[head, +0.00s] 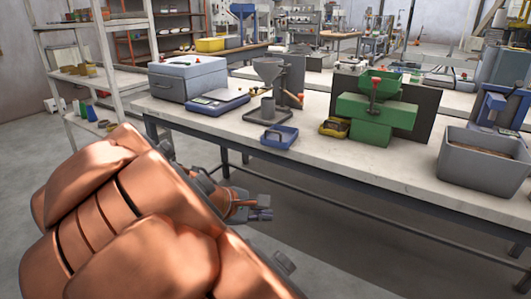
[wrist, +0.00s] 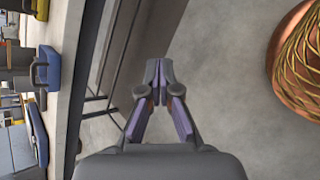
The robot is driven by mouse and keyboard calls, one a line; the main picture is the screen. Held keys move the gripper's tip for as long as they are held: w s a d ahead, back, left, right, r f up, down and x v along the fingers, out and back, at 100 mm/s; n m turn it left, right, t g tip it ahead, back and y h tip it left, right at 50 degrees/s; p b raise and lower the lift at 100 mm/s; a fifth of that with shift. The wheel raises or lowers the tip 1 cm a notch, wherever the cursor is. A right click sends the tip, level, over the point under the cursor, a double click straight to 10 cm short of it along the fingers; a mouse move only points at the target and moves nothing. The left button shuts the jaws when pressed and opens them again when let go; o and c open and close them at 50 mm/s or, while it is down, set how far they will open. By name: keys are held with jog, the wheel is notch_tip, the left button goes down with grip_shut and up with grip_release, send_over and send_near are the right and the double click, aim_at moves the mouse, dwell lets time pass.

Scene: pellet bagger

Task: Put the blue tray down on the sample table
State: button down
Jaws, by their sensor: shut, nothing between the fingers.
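The small blue tray (head: 281,140) sits on the white sample table (head: 330,158), close to its front edge and beside the grey stand. It also shows in the wrist view (wrist: 53,68), at the left, where the picture is turned sideways. My gripper (head: 262,207) is below and in front of the table edge, apart from the tray. In the wrist view my gripper (wrist: 159,72) has its fingertips together, with nothing between them and grey floor behind.
A grey stand with a funnel (head: 268,70), a blue scale (head: 217,101) and a yellow tray (head: 334,128) are near the blue tray. A green machine (head: 378,117) and a grey bin (head: 482,158) stand to the right. Open floor lies in front.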

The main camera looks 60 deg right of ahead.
jog(key=w+d+r+n+h+b, duration=0.3)
jog(key=w+d+n+h, duration=0.4)
jog(key=d, duration=0.3)
jog(key=n+t+h+b, duration=0.15)
jog(key=n+t, duration=0.25)
jog(key=n, duration=0.4)
send_near(270, 140)
jog(key=shift+m, duration=0.3)
jog(key=shift+w+d+r+b, duration=0.1)
jog(key=shift+d+b, duration=0.8)
jog(key=shift+d, duration=0.9)
jog(key=shift+w+d+b, duration=0.1)
jog(key=shift+d+b, duration=0.75)
jog(key=shift+d, duration=0.95)
